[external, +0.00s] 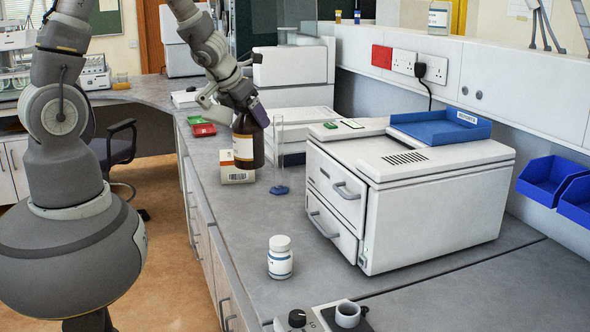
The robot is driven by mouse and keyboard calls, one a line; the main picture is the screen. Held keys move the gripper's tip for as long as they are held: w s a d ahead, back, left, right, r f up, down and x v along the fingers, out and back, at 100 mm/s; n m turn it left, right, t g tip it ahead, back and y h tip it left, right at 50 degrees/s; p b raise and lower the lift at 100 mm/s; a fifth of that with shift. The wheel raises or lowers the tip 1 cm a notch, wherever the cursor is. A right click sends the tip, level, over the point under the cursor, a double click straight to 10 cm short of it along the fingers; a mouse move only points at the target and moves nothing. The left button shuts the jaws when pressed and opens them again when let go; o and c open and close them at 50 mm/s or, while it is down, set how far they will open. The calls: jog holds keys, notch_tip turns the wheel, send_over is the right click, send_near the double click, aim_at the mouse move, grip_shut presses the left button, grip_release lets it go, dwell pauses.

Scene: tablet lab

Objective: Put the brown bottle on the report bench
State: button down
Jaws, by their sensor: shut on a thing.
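My gripper (248,110) is shut on the neck of the brown bottle (259,148), which is roughly upright and has a pale label. The bottle overlaps a small white and orange box (238,175) on the grey bench (215,205). I cannot tell whether the bottle's base touches anything. A blue tray (430,131) with a label that seems to read "REPORTS" lies on top of a white machine with drawers (420,210). No surface is clearly marked as the report bench.
A clear glass cylinder with a blue foot (279,189) stands just right of the bottle. A white jar (280,258) stands nearer on the bench. Red (203,130) and green (196,119) items lie behind the box. Bench space between the box and jar is clear.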

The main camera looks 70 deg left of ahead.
jog(key=shift+r, duration=0.2)
jog(key=w+d+r+m+h+p, duration=0.2)
jog(key=w+d+r+m+p, duration=0.15)
jog(key=w+d, duration=0.45)
jog(key=w+d+r+m+h+p, duration=0.1)
jog(key=w+d+r+m+p, duration=0.3)
jog(key=d, duration=0.7)
jog(key=w+d+r+m+h+p, duration=0.1)
jog(key=w+d+r+h+p, duration=0.1)
jog(key=w+d+r, duration=0.55)
jog(key=w+d+f+m, duration=0.2)
jog(key=d, duration=1)
jog(key=d+f+b, duration=0.3)
jog(key=f+b, duration=0.2)
jog(key=f, duration=0.5)
jog(key=s+d+f+n+b, duration=0.1)
jog(key=d+f+b, duration=0.3)
jog(key=f, duration=0.6)
jog(key=d+f+n+b, duration=0.1)
jog(key=d+f+b, duration=0.2)
jog(key=f, duration=0.7)
jog(key=b, duration=0.2)
jog(key=shift+s+d+f+b, duration=0.2)
jog(key=shift+d+f+b, duration=0.05)
jog(key=shift+f+b, duration=0.1)
jog(key=shift+n, duration=0.25)
